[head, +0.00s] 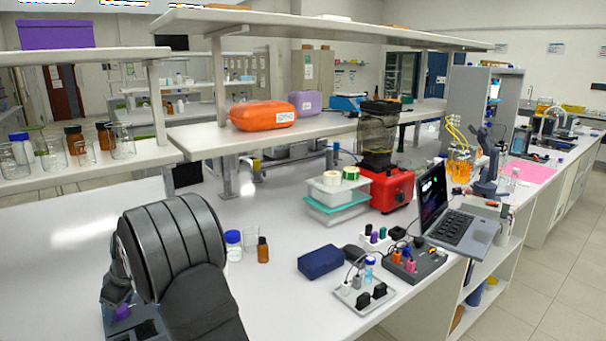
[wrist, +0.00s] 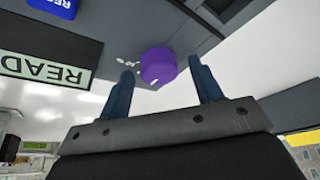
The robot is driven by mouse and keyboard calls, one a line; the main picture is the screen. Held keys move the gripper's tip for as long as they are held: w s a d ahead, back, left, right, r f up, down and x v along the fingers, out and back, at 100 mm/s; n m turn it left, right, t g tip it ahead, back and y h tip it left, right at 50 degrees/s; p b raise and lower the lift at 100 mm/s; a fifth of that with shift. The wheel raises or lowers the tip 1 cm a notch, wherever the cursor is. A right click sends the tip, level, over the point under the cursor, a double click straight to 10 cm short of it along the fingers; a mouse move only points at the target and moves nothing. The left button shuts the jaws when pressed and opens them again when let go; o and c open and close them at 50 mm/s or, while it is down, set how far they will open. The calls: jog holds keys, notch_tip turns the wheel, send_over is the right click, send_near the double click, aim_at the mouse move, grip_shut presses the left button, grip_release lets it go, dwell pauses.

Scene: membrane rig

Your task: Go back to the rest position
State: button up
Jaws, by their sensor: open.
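My gripper (wrist: 161,72) shows in the wrist view with its two blue fingers spread apart. A round purple cap or knob (wrist: 158,66) appears in the gap between the fingertips, and clear space shows between it and each finger. I cannot tell how far beyond the tips it is. In the head view my arm fills the lower left and hides the gripper. A small purple part shows beside a dark device (head: 135,327) at the lower left edge of my arm.
In the wrist view a dark panel carries a "READ" label (wrist: 45,68). In the head view, a blue-capped jar (head: 233,246), a brown bottle (head: 263,250), a dark blue case (head: 321,262) and a white block with connectors (head: 364,296) stand right of my arm.

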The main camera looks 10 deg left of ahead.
jog(key=m+t, duration=0.1)
jog(key=m, duration=0.2)
jog(key=m+t, duration=0.1)
jog(key=m, duration=0.3)
jog(key=shift+s+t+h, duration=0.2)
jog(key=shift+t+h, duration=0.1)
jog(key=shift+t, duration=0.1)
jog(key=shift+v, duration=2.75)
jog(key=shift+a, duration=0.1)
